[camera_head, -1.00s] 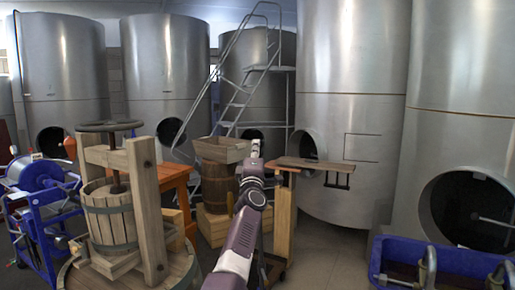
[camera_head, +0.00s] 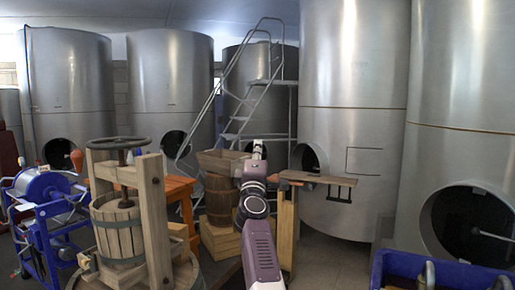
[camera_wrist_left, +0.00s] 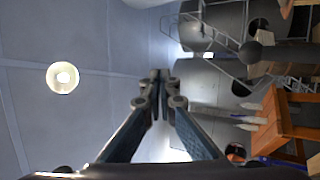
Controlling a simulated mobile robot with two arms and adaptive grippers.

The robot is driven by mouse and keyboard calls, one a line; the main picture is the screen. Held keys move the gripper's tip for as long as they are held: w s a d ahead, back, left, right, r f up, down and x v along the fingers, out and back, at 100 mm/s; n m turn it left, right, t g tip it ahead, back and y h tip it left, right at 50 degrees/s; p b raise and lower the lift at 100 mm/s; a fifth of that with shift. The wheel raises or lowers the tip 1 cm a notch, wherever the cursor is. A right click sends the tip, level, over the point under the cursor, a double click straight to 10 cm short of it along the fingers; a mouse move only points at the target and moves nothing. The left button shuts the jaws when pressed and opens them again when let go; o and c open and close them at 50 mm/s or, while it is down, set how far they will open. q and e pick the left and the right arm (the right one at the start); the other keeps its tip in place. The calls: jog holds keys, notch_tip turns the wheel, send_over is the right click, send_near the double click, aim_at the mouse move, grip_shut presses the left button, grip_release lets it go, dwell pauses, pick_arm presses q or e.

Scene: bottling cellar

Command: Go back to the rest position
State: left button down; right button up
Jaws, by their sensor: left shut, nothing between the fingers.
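My left gripper (camera_head: 257,149) stands at the end of my raised arm, near the middle of the head view, pointing up and away from me. In the left wrist view its two fingers meet at the tips (camera_wrist_left: 160,76), with nothing between them. The gripper appears in front of the wooden barrel and the steel tanks, and I see no contact with anything. My right gripper shows in neither view.
A wooden basket press (camera_head: 119,226) stands at the left, beside a blue-framed machine (camera_head: 48,232). A wooden shelf (camera_head: 312,177) and a barrel (camera_head: 220,197) lie behind my arm. A blue crate (camera_head: 408,262) is at the lower right. Bare floor shows between.

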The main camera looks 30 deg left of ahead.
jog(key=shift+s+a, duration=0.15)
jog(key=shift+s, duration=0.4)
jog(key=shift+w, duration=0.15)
